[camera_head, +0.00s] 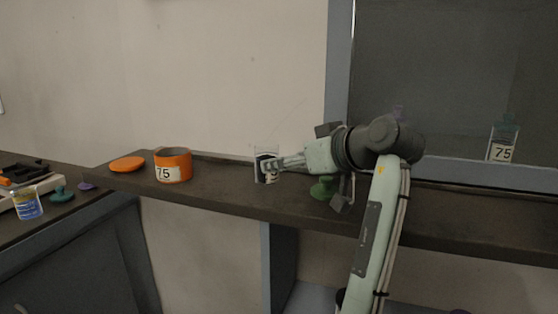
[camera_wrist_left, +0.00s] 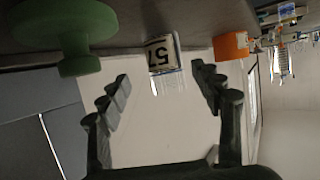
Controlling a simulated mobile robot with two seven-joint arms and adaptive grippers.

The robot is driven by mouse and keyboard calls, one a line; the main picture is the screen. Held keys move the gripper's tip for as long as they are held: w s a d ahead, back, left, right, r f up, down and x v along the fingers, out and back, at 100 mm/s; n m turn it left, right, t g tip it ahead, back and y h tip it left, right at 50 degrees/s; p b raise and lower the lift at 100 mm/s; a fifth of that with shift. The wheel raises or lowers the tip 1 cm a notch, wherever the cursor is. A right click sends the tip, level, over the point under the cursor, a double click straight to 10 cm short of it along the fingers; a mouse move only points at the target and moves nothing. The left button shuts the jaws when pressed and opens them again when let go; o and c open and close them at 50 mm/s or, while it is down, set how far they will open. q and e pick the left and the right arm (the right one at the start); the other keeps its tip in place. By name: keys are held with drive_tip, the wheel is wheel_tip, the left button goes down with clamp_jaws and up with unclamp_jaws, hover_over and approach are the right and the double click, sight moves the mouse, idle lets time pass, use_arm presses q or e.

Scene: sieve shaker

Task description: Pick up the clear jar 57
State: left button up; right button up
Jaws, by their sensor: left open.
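The clear jar 57 (camera_head: 260,165) stands upright on the dark shelf, with its right side partly covered by my gripper in the head view. In the left wrist view, which is upside down, the clear jar 57 (camera_wrist_left: 162,52) shows its white label with black digits. My left gripper (camera_head: 275,165) is at the jar's right side, pointing left. In the left wrist view my left gripper (camera_wrist_left: 160,76) is open, its fingers spread wider than the jar, which appears just ahead between the tips. Contact is not clear. My right gripper is not in view.
A green knobbed piece (camera_head: 322,188) stands on the shelf (camera_head: 225,194) below my wrist. An orange jar 75 (camera_head: 173,165) and an orange lid (camera_head: 127,163) are to the left. Another clear jar 75 (camera_head: 502,145) stands at the far right. The wall is close behind.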

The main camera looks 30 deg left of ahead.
sight(274, 157)
use_arm(q)
drive_tip(key=shift+w+a+f, duration=0.1)
drive_tip(key=shift+a, duration=0.35)
drive_tip(key=x, duration=0.5)
drive_tip(key=shift+s+a+p, duration=0.2)
drive_tip(key=shift+a+p, duration=0.15)
drive_tip(key=shift+w+a+f, duration=0.1)
drive_tip(key=shift+w+a, duration=0.05)
drive_tip(key=shift+a, duration=0.3)
drive_tip(key=c, duration=1.2)
drive_tip(key=shift+c, duration=0.9)
drive_tip(key=shift+w+r, duration=0.1)
drive_tip(key=shift+r, duration=0.45)
wheel_tip(274, 157, up, 3)
drive_tip(key=shift+f, duration=0.2)
drive_tip(key=s+a+r, duration=0.5)
drive_tip(key=s+r, duration=0.2)
drive_tip(key=s, duration=0.3)
drive_tip(key=shift+s+a, duration=0.2)
drive_tip(key=shift+a, duration=0.05)
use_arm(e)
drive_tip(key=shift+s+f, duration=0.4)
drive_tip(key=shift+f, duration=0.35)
